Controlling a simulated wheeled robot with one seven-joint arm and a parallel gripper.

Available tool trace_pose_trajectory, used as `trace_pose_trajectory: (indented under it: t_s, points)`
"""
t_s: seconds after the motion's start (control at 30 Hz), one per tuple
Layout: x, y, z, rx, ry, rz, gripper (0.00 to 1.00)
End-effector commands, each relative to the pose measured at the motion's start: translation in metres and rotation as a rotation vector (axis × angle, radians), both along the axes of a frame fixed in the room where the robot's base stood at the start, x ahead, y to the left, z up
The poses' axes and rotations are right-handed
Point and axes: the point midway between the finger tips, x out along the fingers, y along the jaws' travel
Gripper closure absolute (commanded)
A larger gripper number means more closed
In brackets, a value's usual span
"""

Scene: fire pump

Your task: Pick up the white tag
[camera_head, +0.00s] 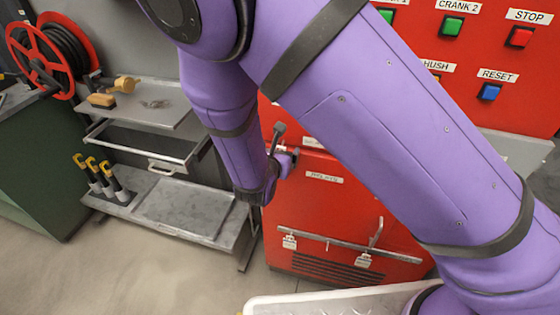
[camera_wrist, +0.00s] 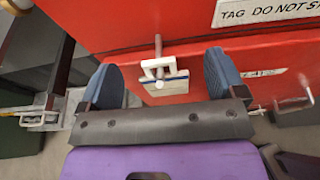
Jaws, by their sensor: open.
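A white tag (camera_wrist: 172,86) hangs flat against the red cabinet front in the wrist view, below a thin grey peg (camera_wrist: 158,46). A pale bracket-like piece covers its upper part. My gripper (camera_wrist: 164,74) is open, with one blue-padded finger to the left of the tag and the other to the right. Neither finger visibly touches it. In the head view my gripper (camera_head: 286,160) is by the upper front of the red cabinet (camera_head: 335,205), and my arm hides much of it. The tag cannot be made out there.
A white label (camera_wrist: 270,10) reading "TAG DO NOT S..." is above right. Lower on the cabinet, a grey rail (camera_head: 340,245) carries small white pieces. A metal shelf cart (camera_head: 185,205) stands left, with a red hose reel (camera_head: 40,58) behind. A button panel (camera_head: 480,55) is upper right.

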Motion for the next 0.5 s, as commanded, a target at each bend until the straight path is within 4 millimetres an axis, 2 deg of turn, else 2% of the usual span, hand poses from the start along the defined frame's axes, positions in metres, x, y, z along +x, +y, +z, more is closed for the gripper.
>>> trace_pose_trajectory:
  t_s: [0.07,0.17,0.3,0.5]
  points:
    - [-0.0003,0.0001,0.0001,0.0,0.0,0.0,0.11]
    - [-0.0004,0.0001,0.0001,0.0,0.0,0.0,0.31]
    - [-0.0004,0.0002,0.0002,0.0,0.0,0.0,0.64]
    - [-0.0005,0.0002,0.0003,0.0,0.0,0.0,0.68]
